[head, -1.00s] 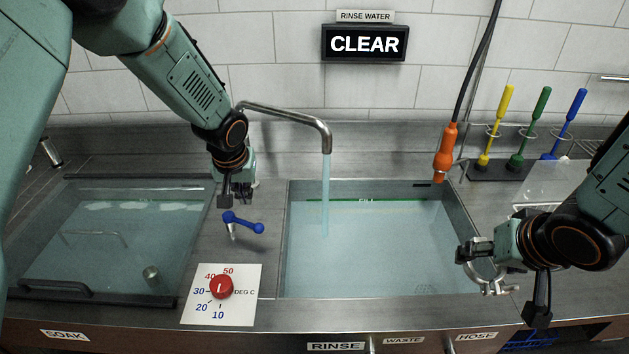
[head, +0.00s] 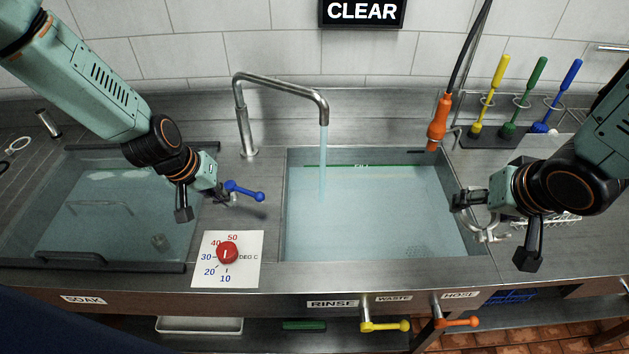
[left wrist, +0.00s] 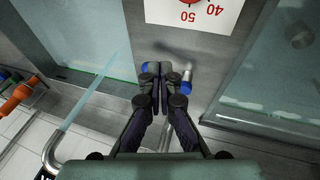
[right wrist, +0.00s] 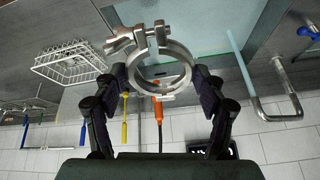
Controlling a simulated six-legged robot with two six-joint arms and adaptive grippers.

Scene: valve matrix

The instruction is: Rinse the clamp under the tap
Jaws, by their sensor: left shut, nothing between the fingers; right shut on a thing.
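The clamp (head: 484,224), a silver metal ring with a bolt and wing nut, is held over the right rim of the rinse basin. My right gripper (head: 474,200) is shut on it; the ring also shows between the fingers in the right wrist view (right wrist: 187,68). The tap (head: 283,83) runs a thin stream (head: 323,150) into the rinse basin (head: 287,230), left of and apart from the clamp. My left gripper (head: 222,192) is shut and empty beside the blue lever (head: 245,191). In the left wrist view its closed fingers (left wrist: 160,72) partly hide the lever; contact is unclear.
A covered soak basin (head: 100,267) is at left. A red temperature knob (head: 227,253) sits in front of the lever. An orange hose nozzle (head: 438,122) hangs behind the rinse basin's right corner. Several coloured brushes (head: 499,75) stand at back right. The sign (head: 362,11) reads CLEAR.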

